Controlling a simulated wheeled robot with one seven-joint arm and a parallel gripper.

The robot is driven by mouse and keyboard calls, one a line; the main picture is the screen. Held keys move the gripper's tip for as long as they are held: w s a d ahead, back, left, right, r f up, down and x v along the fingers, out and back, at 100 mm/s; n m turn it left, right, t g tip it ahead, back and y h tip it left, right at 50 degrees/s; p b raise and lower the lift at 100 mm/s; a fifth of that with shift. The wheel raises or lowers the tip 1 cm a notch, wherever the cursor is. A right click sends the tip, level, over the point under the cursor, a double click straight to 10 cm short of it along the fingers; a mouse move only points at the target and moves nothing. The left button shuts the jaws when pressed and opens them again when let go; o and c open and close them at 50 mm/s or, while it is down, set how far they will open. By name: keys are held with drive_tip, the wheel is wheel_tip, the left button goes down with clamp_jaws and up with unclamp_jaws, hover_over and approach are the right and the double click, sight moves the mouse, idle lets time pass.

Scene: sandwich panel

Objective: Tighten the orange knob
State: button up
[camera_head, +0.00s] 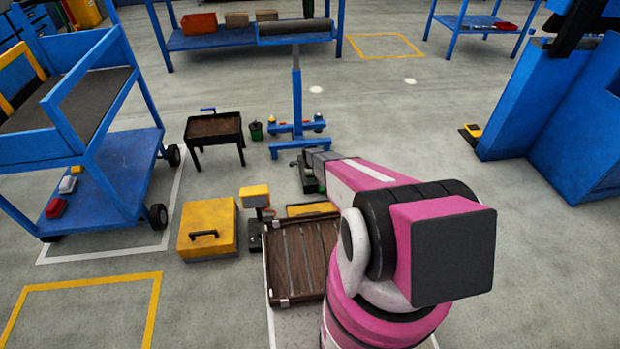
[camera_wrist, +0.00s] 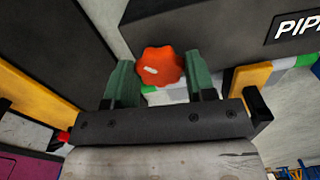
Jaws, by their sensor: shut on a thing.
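The orange knob (camera_wrist: 160,67) shows in the wrist view, a lobed red-orange disc with a small pale mark on its face. My gripper (camera_wrist: 161,84) has its two green fingers on either side of the knob, shut on it. In the head view my gripper (camera_head: 308,178) is at the end of my pink arm, low near the floor. The knob cannot be made out in the head view. What the knob is fixed to is mostly hidden behind it and the gripper.
A dark panel with "PIP" lettering (camera_wrist: 299,25) is at the wrist view's upper right. In the head view, a yellow box (camera_head: 208,222) and a brown slatted pallet (camera_head: 305,260) lie nearby. A blue stand (camera_head: 297,100) and a small dark-topped table (camera_head: 213,126) stand beyond.

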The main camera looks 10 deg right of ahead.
drive_tip(key=m, duration=0.4)
drive_tip(key=shift+m, duration=1.8)
drive_tip(key=o, duration=0.9)
drive_tip(key=shift+r, duration=0.1)
wheel_tip(320, 180, up, 11)
